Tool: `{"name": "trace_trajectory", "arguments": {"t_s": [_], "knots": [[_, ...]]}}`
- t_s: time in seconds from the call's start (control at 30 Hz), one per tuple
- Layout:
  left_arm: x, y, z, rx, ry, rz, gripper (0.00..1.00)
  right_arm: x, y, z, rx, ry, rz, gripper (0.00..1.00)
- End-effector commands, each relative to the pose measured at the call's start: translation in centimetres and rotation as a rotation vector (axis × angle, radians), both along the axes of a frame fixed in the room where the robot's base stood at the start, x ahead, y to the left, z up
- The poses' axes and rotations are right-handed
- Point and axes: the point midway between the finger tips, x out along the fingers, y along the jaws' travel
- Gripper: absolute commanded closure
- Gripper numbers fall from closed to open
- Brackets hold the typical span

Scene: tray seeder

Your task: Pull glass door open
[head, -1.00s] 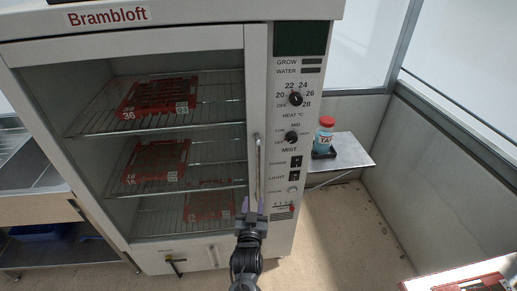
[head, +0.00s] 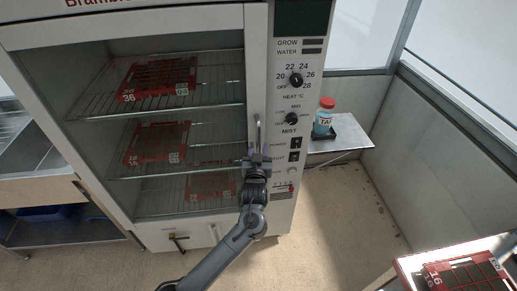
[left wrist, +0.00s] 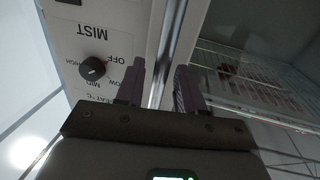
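The glass door (head: 257,70) of the white cabinet appears closed, with its frame flush against the control panel. Its upright metal bar handle (head: 258,130) is on the door's right edge. My left gripper (head: 257,152) is at the lower part of this handle. In the left wrist view the two fingers of the left gripper (left wrist: 160,85) stand apart, one on each side of the handle (left wrist: 158,70). They look open around the bar; contact is not clear. My right gripper is not clearly visible.
Red seed trays (head: 158,78) sit on wire shelves behind the door. The control panel (head: 298,110) has knobs and switches just right of the handle. A bottle (head: 324,117) stands on a side shelf (head: 345,145). A red tray (head: 412,268) is at the lower right. The floor in front is clear.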

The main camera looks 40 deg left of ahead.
Motion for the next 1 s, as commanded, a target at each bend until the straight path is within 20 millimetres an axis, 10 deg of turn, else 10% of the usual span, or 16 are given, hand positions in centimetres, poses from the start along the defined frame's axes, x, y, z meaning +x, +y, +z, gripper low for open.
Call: {"name": "trace_trajectory", "arguments": {"t_s": [0.47, 0.7, 1.0], "knots": [[0.86, 0.61, 0.04, 0.000, 0.000, 0.000, 0.62, 0.01, 0.16, -0.09, 0.007, -0.001, -0.004, 1.00], [0.86, 0.61, 0.04, 0.000, 0.000, 0.000, 0.99, 0.02, 0.14, -0.08, 0.006, -0.001, -0.004, 1.00], [0.86, 0.54, 0.04, 0.000, 0.000, -0.001, 1.00, 0.01, -0.05, -0.07, -0.002, -0.001, 0.001, 1.00]]}}
